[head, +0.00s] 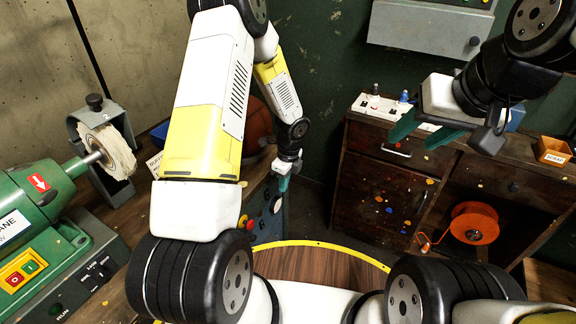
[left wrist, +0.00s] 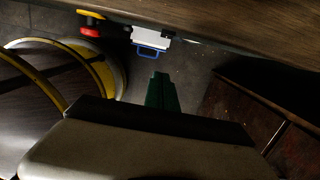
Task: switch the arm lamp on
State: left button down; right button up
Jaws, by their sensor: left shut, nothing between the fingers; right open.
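I cannot make out the arm lamp itself in either view. My left gripper (head: 284,184) is shut and empty, pointing down just above and beside this panel. In the left wrist view its closed green fingers (left wrist: 161,78) point toward a white box with a blue frame (left wrist: 152,47) and a red and yellow button (left wrist: 90,25); contact is not visible. My right gripper (head: 425,131) is open and empty, in front of the right cabinet.
A green polishing machine (head: 45,215) with a white wheel (head: 107,152) stands at left. A brown ball (head: 256,122) sits behind my left arm. A dark cabinet (head: 385,185) with an orange reel (head: 474,224) stands at right. Dark floor lies between bench and cabinet.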

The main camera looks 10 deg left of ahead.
aim_at(267, 195)
pick_arm(q)
jog(key=shift+w+a+f, duration=0.3)
jog(key=shift+a+f, duration=0.45)
jog(key=shift+f, duration=0.55)
jog(key=shift+w+a+f, duration=0.25)
jog(key=shift+a+f, duration=0.5)
jog(key=shift+f, duration=0.5)
jog(key=shift+w+a+f, duration=0.3)
jog(key=shift+a+f, duration=0.45)
jog(key=shift+f, duration=0.55)
jog(key=shift+w+a+f, duration=0.1)
jog(key=shift+a, duration=0.2)
